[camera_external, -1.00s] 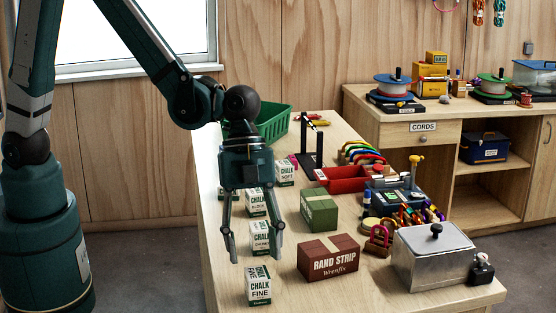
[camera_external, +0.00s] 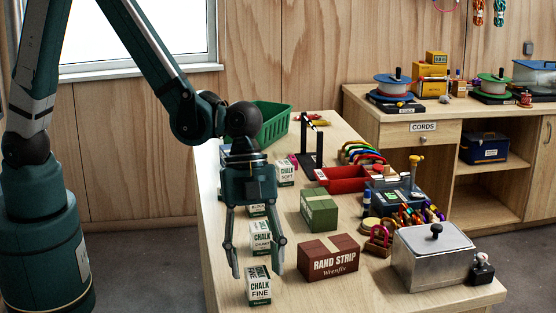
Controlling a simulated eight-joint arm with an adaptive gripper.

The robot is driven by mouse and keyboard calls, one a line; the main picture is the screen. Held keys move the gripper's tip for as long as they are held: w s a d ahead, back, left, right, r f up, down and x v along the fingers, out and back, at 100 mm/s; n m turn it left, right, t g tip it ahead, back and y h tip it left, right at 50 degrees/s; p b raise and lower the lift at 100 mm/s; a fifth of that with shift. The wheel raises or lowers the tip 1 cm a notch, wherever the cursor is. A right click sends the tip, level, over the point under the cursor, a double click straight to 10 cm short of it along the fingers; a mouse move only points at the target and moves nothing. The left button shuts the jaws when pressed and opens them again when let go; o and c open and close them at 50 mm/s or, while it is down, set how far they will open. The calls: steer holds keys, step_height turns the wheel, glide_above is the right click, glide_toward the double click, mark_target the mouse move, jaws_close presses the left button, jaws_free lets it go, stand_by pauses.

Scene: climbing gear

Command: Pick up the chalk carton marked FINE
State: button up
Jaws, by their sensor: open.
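The chalk carton marked FINE (camera_external: 259,287) stands upright near the front left of the workbench, white with a green band. My gripper (camera_external: 256,274) is open, pointing down, with its fingertips just above and around the FINE carton's top in this view. I cannot tell the exact height gap. Behind it, between my fingers in the picture, stands a similar carton marked CHUNKY (camera_external: 263,239). Another carton marked BLOCK (camera_external: 257,211) is partly hidden by my gripper, and one marked SOFT (camera_external: 286,173) stands further back.
A metal box with a lid (camera_external: 433,258) is at the front right. A green basket (camera_external: 272,122) and a red tray (camera_external: 345,180) are further back.

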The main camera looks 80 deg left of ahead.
mark_target(257, 286)
steer(key=shift+x, duration=1.5)
steer(key=c, duration=1)
